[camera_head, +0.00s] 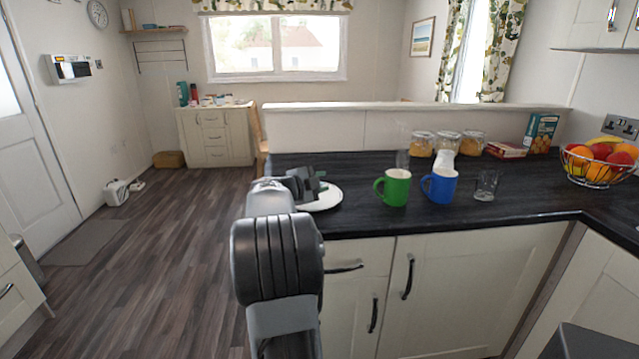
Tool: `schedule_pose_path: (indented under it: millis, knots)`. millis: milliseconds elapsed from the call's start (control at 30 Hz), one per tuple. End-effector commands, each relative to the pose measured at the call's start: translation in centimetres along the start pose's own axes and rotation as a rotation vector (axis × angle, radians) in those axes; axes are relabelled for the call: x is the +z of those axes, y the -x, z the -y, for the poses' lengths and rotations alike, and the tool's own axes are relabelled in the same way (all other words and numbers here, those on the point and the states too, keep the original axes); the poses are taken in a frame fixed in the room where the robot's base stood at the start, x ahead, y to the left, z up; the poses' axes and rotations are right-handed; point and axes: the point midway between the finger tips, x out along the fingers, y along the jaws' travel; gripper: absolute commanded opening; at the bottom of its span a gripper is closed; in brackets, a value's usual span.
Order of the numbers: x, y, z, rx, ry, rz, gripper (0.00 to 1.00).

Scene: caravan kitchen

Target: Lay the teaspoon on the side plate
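A white side plate (326,201) lies on the dark worktop near its left front corner, partly hidden by my arm and gripper. My gripper (312,186) is over the plate's back left part; I cannot tell whether it touches the plate. Its fingers are small and dark here, and I cannot tell whether they are open or shut or hold anything. I cannot make out the teaspoon; it may be hidden by my arm or gripper.
A green mug (396,188) and a blue mug (441,186) stand right of the plate, with a clear glass (486,185) beyond. Jars (447,141), a box (541,132) and a wire fruit basket (598,168) stand further back and right. Bare worktop (350,170) lies behind the plate.

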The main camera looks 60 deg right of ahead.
Motion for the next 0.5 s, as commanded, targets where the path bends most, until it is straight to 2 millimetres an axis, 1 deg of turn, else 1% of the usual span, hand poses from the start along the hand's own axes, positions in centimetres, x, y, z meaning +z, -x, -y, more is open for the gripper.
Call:
schedule_pose_path:
  millis: [33,100,367,500]
  knots:
    - [0.0,0.0,0.0,0.000,0.000,0.000,0.38]
    - [0.0,0.0,0.0,0.000,0.000,0.000,0.44]
    - [0.0,0.1,0.0,0.000,0.000,0.000,0.44]
    - [0.1,1.1,0.1,-0.001,0.001,0.003,0.44]
